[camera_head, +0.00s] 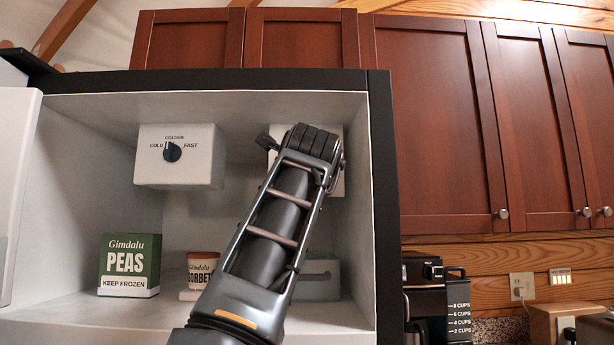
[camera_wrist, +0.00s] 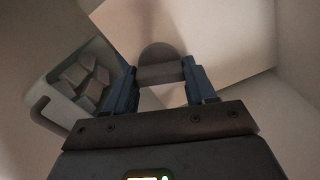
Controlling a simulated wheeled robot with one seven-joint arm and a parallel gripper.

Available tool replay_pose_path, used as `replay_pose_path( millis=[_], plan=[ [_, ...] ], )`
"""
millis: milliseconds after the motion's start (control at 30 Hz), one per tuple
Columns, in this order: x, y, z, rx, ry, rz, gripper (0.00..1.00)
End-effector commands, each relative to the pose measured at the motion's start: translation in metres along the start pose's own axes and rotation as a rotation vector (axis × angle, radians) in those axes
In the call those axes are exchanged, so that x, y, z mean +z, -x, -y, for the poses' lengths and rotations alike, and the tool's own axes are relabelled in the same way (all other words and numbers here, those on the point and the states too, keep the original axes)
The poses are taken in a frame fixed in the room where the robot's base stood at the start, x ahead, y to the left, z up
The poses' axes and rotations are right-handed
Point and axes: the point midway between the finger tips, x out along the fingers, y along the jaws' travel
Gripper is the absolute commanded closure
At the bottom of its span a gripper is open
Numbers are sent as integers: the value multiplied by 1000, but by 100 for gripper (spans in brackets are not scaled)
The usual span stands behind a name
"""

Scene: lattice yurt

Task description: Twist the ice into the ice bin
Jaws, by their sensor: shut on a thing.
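My gripper (camera_head: 300,142) reaches up into the open freezer compartment, in front of a pale box (camera_head: 338,183) under its ceiling at the right. In the wrist view my gripper (camera_wrist: 160,74) is shut on a dark knob (camera_wrist: 157,52), with a finger on each side. The knob sits against a pale face (camera_wrist: 225,35). The ice bin (camera_head: 322,277) stands on the freezer floor below, partly hidden by my arm. The wrist view shows the bin (camera_wrist: 42,103) at the left, with several pale ice cubes (camera_wrist: 85,78) inside.
A control box with a cold dial (camera_head: 172,151) hangs at the upper left. A green peas carton (camera_head: 129,265) and a sorbet tub (camera_head: 202,268) stand on the floor left of my arm. The freezer's dark right edge (camera_head: 384,200) is close to my arm.

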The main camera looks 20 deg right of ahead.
Motion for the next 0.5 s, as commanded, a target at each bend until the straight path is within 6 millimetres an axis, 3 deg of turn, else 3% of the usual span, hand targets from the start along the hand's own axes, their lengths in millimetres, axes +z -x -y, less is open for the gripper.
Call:
replay_pose_path(
  millis=[500],
  plan=[
    [-2,0,-2,3,-155,-4,75]
  ],
)
